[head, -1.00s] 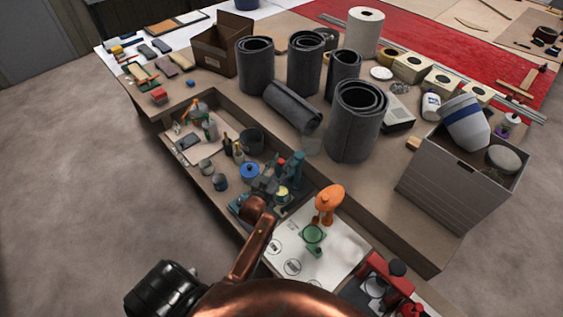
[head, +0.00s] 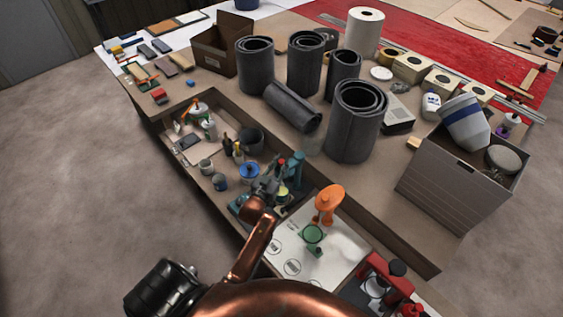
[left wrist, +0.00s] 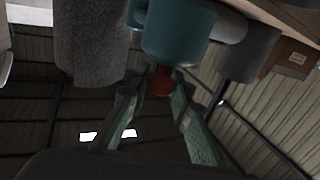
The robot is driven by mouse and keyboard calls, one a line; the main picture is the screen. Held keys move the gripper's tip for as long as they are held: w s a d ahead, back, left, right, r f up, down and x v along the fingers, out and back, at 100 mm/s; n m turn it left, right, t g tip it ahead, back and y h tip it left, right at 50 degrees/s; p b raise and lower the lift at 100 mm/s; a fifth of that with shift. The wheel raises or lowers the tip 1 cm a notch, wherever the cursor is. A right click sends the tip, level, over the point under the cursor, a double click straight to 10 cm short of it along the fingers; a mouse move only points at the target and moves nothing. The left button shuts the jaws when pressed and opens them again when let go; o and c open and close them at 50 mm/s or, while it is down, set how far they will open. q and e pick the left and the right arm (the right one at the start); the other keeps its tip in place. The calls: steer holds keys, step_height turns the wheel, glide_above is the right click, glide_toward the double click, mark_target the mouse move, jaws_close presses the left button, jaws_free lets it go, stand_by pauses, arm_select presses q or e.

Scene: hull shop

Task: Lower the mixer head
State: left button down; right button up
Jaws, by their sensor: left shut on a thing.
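A teal mixer (head: 296,168) stands in the long wooden tray, partly hidden behind my left gripper. Its teal head (left wrist: 178,28) fills the top of the left wrist view, with a red knob (left wrist: 160,82) on it. My left gripper (head: 275,172) reaches in over the tray. In the left wrist view its two green-tinted fingers (left wrist: 160,80) are shut on the red knob, one on each side. The head's tilt is hard to tell from these views. My right gripper is not in view.
An orange and green mixer (head: 326,204) stands on a white board (head: 290,240), with a red and black one (head: 380,280) nearer. A blue pot (head: 249,171) and bottles crowd the tray left of the gripper. Grey rolls (head: 355,125) stand behind. A grey box (head: 450,195) is right.

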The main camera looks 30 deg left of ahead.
arm_select(q)
step_height(320, 180, down, 10)
steer(key=b, duration=0.4)
steer(key=shift+f, duration=0.25)
steer(key=shift+s+f+b, duration=0.1)
steer(key=shift+f+b, duration=0.2)
steer(key=shift+b, duration=0.05)
steer(key=shift+f, duration=0.1)
steer(key=c, duration=1.7)
jaws_free()
steer(key=shift+c, duration=0.2)
steer(key=shift+r, duration=0.2)
steer(key=s+d, duration=0.2)
steer(key=s, duration=0.9)
steer(key=shift+s, duration=0.35)
steer(key=shift+f, duration=0.1)
